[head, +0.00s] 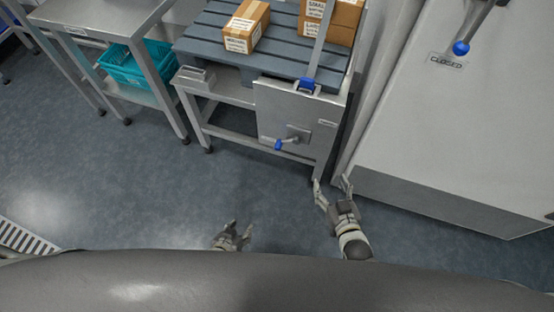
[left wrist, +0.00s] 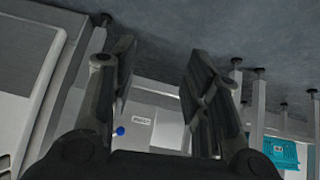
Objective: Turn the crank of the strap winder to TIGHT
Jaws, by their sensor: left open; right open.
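The strap winder's crank (head: 295,138) is mounted on the grey metal panel (head: 275,105) at the front of the pallet stand. Its blue knob (head: 278,145) points to the left and slightly down. My left gripper (head: 237,228) is open and empty, low over the floor, well short of the crank. My right gripper (head: 332,184) is open and empty, below and right of the crank.
Boxes (head: 246,27) lie on the slatted grey pallet (head: 205,40). A steel table (head: 100,22) with a teal crate (head: 135,68) on its shelf stands at left. A large cabinet (head: 440,130) with a blue-knobbed lever (head: 461,48) and a CLOSED label stands at right. The floor ahead is clear.

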